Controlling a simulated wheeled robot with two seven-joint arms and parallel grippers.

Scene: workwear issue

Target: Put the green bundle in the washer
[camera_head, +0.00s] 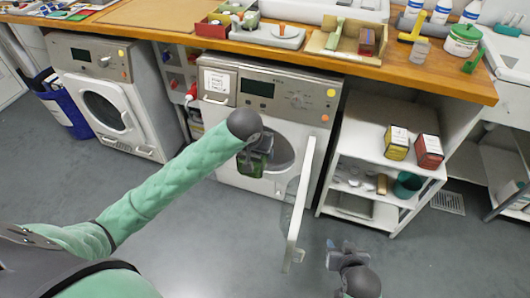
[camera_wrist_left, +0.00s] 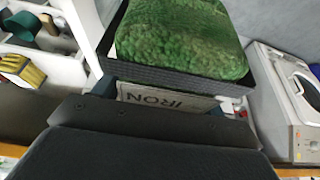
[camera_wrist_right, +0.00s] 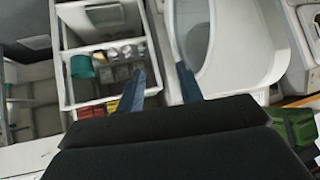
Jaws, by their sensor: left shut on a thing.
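The green bundle (camera_head: 252,163) is at the open front of the middle washer (camera_head: 225,165). In the left wrist view it is a fluffy green mass (camera_wrist_left: 180,38) in a dark tray-like holder with a label reading IRON. My left gripper (camera_head: 251,146) is shut on the bundle; its fingers are mostly hidden. I cannot tell whether any of it is past the rim. The washer door (camera_head: 299,205) stands open to the right. My right gripper (camera_head: 346,253) is open and empty, right of the door; its two fingers (camera_wrist_right: 158,85) show apart in the right wrist view.
A white shelf (camera_head: 375,165) with a yellow box (camera_head: 397,142), a red box (camera_head: 429,150) and a teal cup (camera_head: 407,185) stands right of the door. A second washer (camera_head: 105,95) is at the left, its door shut. The wooden counter (camera_head: 330,62) runs above. Grey floor in front is clear.

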